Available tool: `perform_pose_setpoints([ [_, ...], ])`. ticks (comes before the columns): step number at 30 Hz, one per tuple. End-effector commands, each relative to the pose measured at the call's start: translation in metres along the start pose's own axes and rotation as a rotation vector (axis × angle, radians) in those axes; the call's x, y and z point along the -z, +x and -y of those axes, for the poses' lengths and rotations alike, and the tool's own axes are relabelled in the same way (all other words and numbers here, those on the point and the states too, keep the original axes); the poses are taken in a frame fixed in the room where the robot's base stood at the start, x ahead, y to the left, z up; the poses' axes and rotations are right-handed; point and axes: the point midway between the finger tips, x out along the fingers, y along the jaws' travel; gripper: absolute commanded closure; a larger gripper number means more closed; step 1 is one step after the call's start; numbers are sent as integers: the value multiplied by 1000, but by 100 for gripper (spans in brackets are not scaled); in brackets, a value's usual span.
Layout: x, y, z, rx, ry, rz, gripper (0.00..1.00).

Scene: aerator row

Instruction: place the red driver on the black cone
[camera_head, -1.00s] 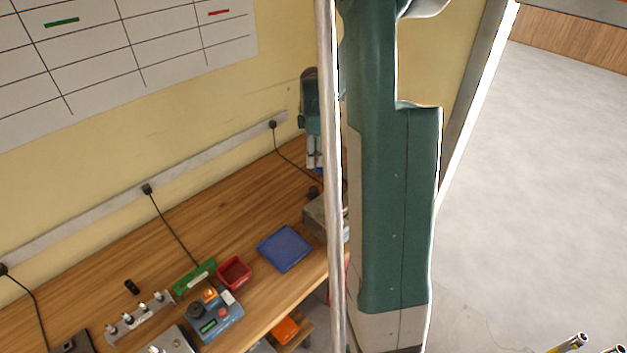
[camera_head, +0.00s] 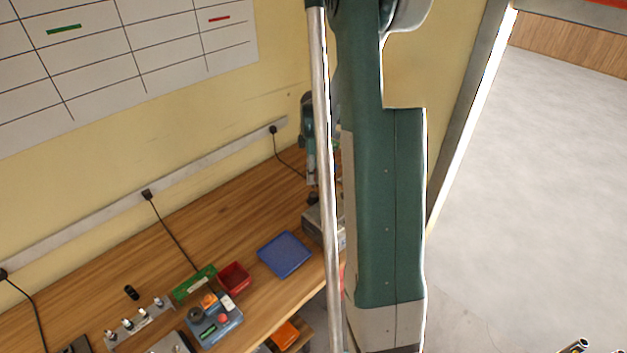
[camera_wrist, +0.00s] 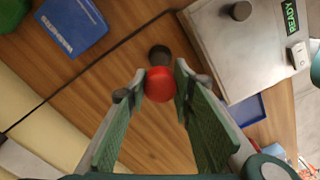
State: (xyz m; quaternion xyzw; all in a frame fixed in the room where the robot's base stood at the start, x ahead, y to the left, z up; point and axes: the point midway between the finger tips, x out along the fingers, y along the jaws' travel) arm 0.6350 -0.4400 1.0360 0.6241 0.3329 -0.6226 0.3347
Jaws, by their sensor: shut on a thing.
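The red driver (camera_wrist: 161,84) sits between the fingertips of my gripper (camera_wrist: 160,86) in the wrist view; its rounded red end faces the camera, and the rest of it is hidden. A dark round thing, apparently the black cone (camera_wrist: 159,55), shows just beyond the red driver, partly covered by it. I cannot tell whether the two touch. In the head view my gripper (camera_head: 311,182) points down over the far end of the bench, just above the small black cone (camera_head: 313,198). The driver cannot be made out there.
A grey box (camera_head: 318,224) with a dark knob and a READY display stands close to the cone; it also shows in the wrist view (camera_wrist: 235,50). A blue tray (camera_head: 285,254), a red bin (camera_head: 234,277) and control boxes line the bench. A cable crosses nearby.

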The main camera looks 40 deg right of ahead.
Motion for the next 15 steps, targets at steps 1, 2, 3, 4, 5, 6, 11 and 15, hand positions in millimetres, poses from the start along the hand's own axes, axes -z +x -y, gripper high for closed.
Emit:
perform_pose_setpoints([
  [1,0,5,0,0,0,0,90],
  [2,0,8,0,0,0,0,90],
  [3,0,12,0,0,0,0,90],
  [4,0,15,0,0,0,0,90],
  [5,0,18,0,0,0,0,90],
  [6,0,22,0,0,0,0,90],
  [11,0,30,0,0,0,0,90],
  [15,0,31,0,0,0,0,90],
])
